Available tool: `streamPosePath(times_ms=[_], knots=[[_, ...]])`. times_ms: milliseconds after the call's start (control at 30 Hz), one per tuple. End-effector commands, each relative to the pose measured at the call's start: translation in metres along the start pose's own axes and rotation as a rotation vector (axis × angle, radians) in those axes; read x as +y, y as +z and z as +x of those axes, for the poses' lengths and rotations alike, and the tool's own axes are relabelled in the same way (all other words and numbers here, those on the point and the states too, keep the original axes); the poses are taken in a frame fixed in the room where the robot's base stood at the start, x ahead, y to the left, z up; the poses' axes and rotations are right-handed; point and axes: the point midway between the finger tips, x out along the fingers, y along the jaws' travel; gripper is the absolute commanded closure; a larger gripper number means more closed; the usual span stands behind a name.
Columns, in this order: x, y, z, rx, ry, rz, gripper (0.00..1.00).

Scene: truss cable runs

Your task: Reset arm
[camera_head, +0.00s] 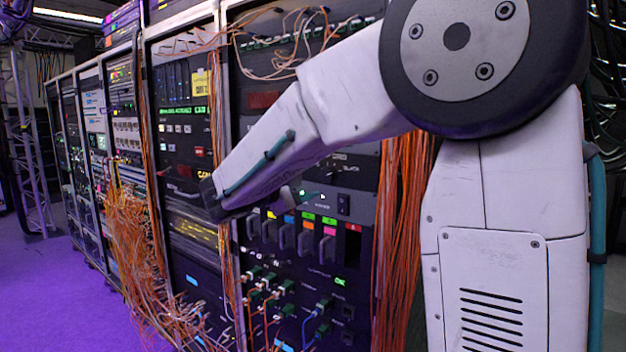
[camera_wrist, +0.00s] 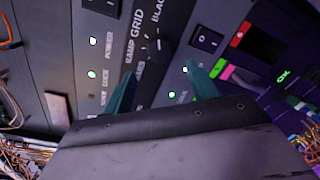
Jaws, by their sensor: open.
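My gripper (camera_wrist: 159,75) shows in the wrist view as two teal fingers set apart, with nothing between them. It faces a dark rack panel (camera_wrist: 58,45), which looks tilted in this view. A black knob (camera_wrist: 158,42) lies just beyond the gap between the fingers, near the lettering "RAMP GRID" and "BLACK". I cannot tell whether the fingers touch the panel. In the head view my white arm reaches left across the racks and its forearm hides part of them. The gripper is mostly hidden there.
A rocker switch (camera_wrist: 207,40) and a red-marked slot (camera_wrist: 238,38) sit right of the knob. Orange cable bundles (camera_head: 400,215) hang down the racks, and a loose tangle (camera_head: 135,235) spills out at left. The purple-lit floor (camera_head: 45,290) at left is clear.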

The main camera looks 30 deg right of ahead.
Motion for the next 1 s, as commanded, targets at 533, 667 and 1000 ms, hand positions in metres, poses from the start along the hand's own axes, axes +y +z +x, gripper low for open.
streamPosePath(times_ms=[533,667,1000], knots=[[0.0,0.0,-0.008,0.0,0.0,0.0,0.42],[-0.002,-0.001,-0.008,0.005,-0.009,0.004,0.42],[-0.149,0.035,-0.043,0.086,-0.593,0.128,0.42]])
